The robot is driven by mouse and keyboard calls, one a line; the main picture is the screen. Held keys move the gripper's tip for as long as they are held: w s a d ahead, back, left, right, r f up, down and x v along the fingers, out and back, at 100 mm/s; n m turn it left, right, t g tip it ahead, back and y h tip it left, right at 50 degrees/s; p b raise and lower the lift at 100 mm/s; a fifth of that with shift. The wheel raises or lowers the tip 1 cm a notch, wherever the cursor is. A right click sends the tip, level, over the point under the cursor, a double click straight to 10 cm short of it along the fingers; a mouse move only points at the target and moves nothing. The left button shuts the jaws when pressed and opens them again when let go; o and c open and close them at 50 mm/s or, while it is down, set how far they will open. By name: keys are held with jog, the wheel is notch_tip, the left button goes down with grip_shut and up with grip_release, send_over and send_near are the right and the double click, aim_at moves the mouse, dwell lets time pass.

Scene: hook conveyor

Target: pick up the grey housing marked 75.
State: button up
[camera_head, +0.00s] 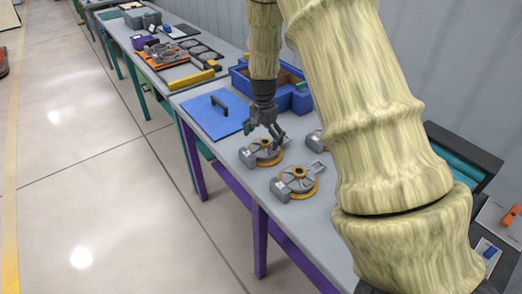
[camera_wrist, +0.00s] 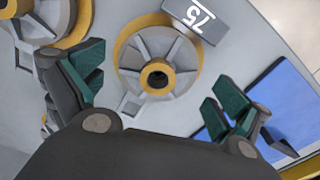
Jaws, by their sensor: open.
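The grey housing marked 75 (camera_wrist: 144,50) lies on the table in the wrist view. It is round and ribbed with a yellow rim and a yellow hub, and its grey tag (camera_wrist: 195,20) reads 75. In the head view it is the housing (camera_head: 264,155) under my gripper, partly hidden by the fingers. My gripper (camera_head: 264,138) is open above it, pointing down. In the wrist view the green finger pads (camera_wrist: 158,95) stand apart on either side of the housing's near part, with nothing between them held.
Another housing (camera_head: 297,182) sits close by, nearer the camera; a third is partly hidden behind my arm. A blue panel (camera_head: 217,114) with a dark handle lies to the left. A blue bin (camera_head: 297,98) stands behind. A yellow bar (camera_head: 190,80) lies farther along.

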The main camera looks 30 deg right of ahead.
aim_at(263, 143)
jog(key=shift+f+p, duration=0.6)
jog(key=shift+f, duration=1.35)
jog(key=c, duration=1)
jog(key=shift+c, duration=0.8)
jog(key=shift+r, duration=0.15)
